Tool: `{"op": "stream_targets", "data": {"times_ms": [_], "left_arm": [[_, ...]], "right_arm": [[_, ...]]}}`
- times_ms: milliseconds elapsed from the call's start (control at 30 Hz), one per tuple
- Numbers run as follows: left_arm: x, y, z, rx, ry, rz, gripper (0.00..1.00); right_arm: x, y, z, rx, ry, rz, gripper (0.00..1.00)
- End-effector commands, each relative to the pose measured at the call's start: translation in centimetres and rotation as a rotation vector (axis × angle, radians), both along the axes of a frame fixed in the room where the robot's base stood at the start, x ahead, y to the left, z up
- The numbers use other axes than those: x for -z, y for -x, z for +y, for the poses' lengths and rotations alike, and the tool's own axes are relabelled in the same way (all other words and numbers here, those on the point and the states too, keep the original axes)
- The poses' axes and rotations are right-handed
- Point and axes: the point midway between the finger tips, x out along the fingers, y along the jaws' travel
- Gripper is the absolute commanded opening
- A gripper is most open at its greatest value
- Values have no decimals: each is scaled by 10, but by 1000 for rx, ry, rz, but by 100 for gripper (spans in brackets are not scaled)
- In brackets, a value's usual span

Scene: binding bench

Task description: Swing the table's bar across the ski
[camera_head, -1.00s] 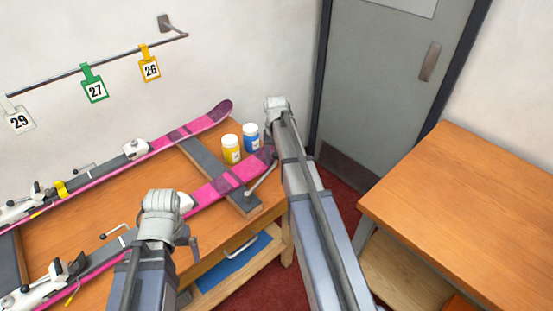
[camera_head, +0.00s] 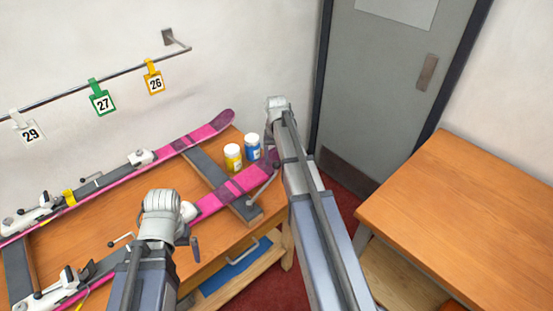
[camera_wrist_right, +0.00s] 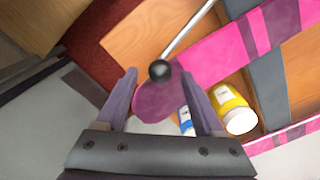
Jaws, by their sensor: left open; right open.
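Two pink skis lie on the orange wooden table (camera_head: 85,225). The near ski (camera_head: 236,188) has its tip by my right gripper. A thin metal bar (camera_head: 263,188) with a dark ball knob runs from the right end of the grey cross support along the near ski's front side. In the right wrist view the bar's black knob (camera_wrist_right: 160,70) is between and just beyond the open fingers of my right gripper (camera_wrist_right: 167,88), in front of the ski tip (camera_wrist_right: 165,102). Contact cannot be told. My left gripper (camera_head: 193,246), largely hidden by its arm, is over the table's front edge.
A yellow jar (camera_head: 233,158) and a blue jar (camera_head: 252,147) stand between the ski tips. The far ski (camera_head: 205,132) lies behind. Number tags hang on a wall rail (camera_head: 70,92). Another wooden table (camera_head: 450,220) and a grey door (camera_head: 385,90) are to the right.

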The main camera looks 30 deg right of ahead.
Motion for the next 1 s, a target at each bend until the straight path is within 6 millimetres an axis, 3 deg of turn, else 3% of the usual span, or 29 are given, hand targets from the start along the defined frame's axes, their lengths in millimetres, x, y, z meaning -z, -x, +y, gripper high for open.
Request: {"op": "stream_targets", "data": {"times_ms": [33, 200, 500, 600, 667, 1000], "left_arm": [[-14, 0, 0, 0, 0, 0, 100], [-27, 0, 0, 1, 0, 0, 100], [-27, 0, 0, 1, 0, 0, 100], [-27, 0, 0, 1, 0, 0, 100], [-27, 0, 0, 1, 0, 0, 100], [-23, 0, 0, 0, 0, 0, 100]], "right_arm": [[-14, 0, 0, 0, 0, 0, 70], [-27, 0, 0, 0, 0, 0, 70], [-27, 0, 0, 0, 0, 0, 70], [-27, 2, 3, -5, 0, -1, 61], [-27, 10, 12, -22, 0, -3, 54], [-23, 89, 101, -219, -20, -49, 16]]}}
